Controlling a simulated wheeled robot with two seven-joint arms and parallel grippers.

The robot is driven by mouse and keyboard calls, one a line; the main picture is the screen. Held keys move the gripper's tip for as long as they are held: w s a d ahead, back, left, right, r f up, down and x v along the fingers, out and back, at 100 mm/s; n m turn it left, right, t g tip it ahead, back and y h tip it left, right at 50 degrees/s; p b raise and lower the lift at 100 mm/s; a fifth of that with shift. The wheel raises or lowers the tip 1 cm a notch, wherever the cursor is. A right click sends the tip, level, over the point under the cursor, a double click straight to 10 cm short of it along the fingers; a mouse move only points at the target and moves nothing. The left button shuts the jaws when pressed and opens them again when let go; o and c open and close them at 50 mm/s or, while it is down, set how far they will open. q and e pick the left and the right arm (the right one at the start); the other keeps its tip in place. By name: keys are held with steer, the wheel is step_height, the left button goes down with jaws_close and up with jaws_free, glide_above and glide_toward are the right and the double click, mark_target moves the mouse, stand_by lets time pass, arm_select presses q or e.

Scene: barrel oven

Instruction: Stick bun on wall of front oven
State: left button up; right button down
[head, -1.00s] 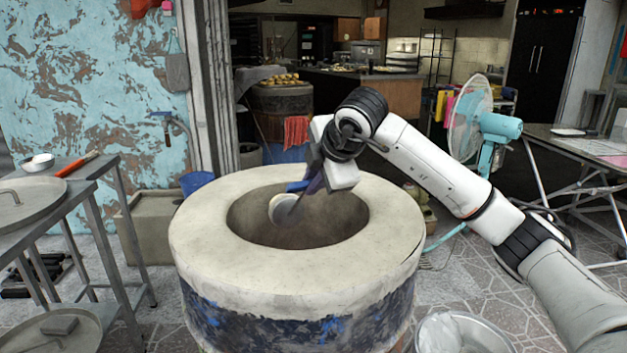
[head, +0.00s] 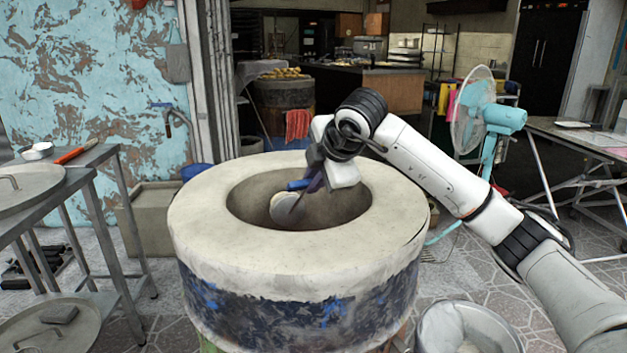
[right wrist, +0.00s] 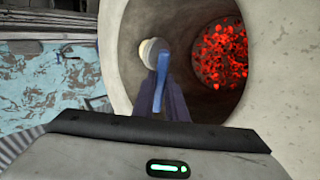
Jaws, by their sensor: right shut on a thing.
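The front oven (head: 300,262) is a round barrel with a pale stone rim and a wide mouth. My right gripper (head: 302,190) reaches over the far rim into the mouth, pointing down and left. It is shut on a blue handle-like piece (right wrist: 163,72), which shows between the dark fingers in the right wrist view. A pale round bun (head: 284,207) is at the end of this piece, inside the mouth. The bun also shows in the right wrist view (right wrist: 150,50), close to the inner wall; I cannot tell whether it touches it. My left gripper is out of view.
Red embers (right wrist: 219,54) glow at the oven's bottom. A metal table (head: 85,175) with a round lid (head: 28,186) stands at the left. A metal bucket (head: 440,325) stands by the oven's front right. A teal fan (head: 485,118) stands behind on the right.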

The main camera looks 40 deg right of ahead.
steer(key=shift+w+d+r, duration=0.15)
steer(key=shift+w, duration=0.5)
steer(key=shift+w, duration=0.1)
steer(key=shift+w, duration=0.2)
steer(key=shift+w+d+p, duration=0.15)
steer(key=shift+w+p, duration=0.15)
steer(key=shift+p, duration=0.05)
stand_by(0.5)
stand_by(0.7)
steer(key=shift+s+a+b, duration=0.2)
steer(key=shift+s+b, duration=0.25)
steer(key=shift+s, duration=0.3)
steer(key=shift+s+a+b, duration=0.15)
steer(key=shift+s+b, duration=0.3)
steer(key=shift+s, duration=0.25)
steer(key=shift+s+a+b, duration=0.2)
steer(key=shift+s+b, duration=0.25)
steer(key=shift+s, duration=0.3)
